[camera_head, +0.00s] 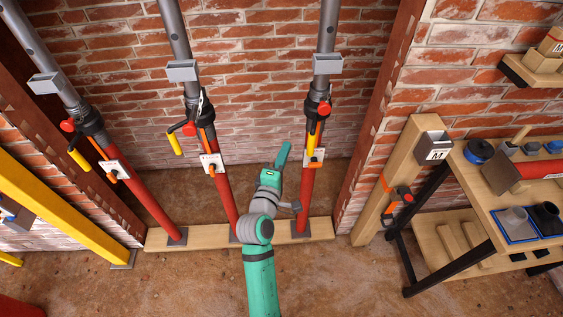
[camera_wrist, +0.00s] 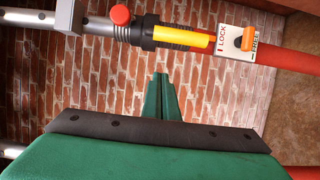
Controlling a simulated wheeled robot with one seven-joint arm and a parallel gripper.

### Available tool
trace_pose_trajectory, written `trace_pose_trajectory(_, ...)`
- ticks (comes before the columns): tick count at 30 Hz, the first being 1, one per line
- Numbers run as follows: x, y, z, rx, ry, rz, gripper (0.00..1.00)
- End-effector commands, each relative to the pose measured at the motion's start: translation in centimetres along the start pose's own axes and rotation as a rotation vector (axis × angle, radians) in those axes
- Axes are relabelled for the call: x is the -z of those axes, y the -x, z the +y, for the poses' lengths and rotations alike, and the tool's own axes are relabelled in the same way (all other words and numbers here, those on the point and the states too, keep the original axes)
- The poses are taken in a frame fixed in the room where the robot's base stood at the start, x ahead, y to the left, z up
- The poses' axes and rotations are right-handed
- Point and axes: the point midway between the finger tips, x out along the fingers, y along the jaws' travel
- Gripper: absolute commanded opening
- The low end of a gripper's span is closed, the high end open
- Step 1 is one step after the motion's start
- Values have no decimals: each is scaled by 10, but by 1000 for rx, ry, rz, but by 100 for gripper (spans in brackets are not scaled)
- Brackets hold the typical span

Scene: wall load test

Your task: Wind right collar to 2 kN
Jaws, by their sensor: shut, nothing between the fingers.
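The right prop has a dark collar (camera_head: 318,108) with a red knob and a yellow handle (camera_head: 312,134) lying along the tube. In the wrist view, the collar (camera_wrist: 137,31), red knob (camera_wrist: 120,14) and yellow handle (camera_wrist: 182,37) cross the top. Beside them is a white LOCK/FREE plate (camera_wrist: 228,42) with an orange lever (camera_wrist: 247,38) on its FREE side. A grey box (camera_head: 327,64) sits higher on the prop; no load reading is legible. My gripper (camera_head: 284,153) is shut and empty, left of the right prop; its fingers (camera_wrist: 160,94) appear apart from the handle.
The middle prop (camera_head: 222,195) and left prop (camera_head: 150,205) stand on the same wooden sill (camera_head: 270,238), with yellow handles jutting out. A timber post (camera_head: 378,200) and a workbench (camera_head: 465,175) stand at right. A brick wall is behind; the near floor is clear.

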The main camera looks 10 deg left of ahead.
Motion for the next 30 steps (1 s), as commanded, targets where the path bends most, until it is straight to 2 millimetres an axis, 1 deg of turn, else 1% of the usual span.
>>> trace_pose_trajectory(1,-1,-11,1,0,-1,-2,0)
trace_pose_trajectory(5,-1,-33,1,0,-2,-2,0)
trace_pose_trajectory(6,-11,-33,0,1,-1,-4,0)
trace_pose_trajectory(9,-25,-35,0,1,-2,-4,0)
trace_pose_trajectory(15,-38,-38,0,1,-1,-2,0)
trace_pose_trajectory(21,-42,-39,0,1,-1,-4,0)
trace_pose_trajectory(30,-40,-38,0,1,-1,1,0)
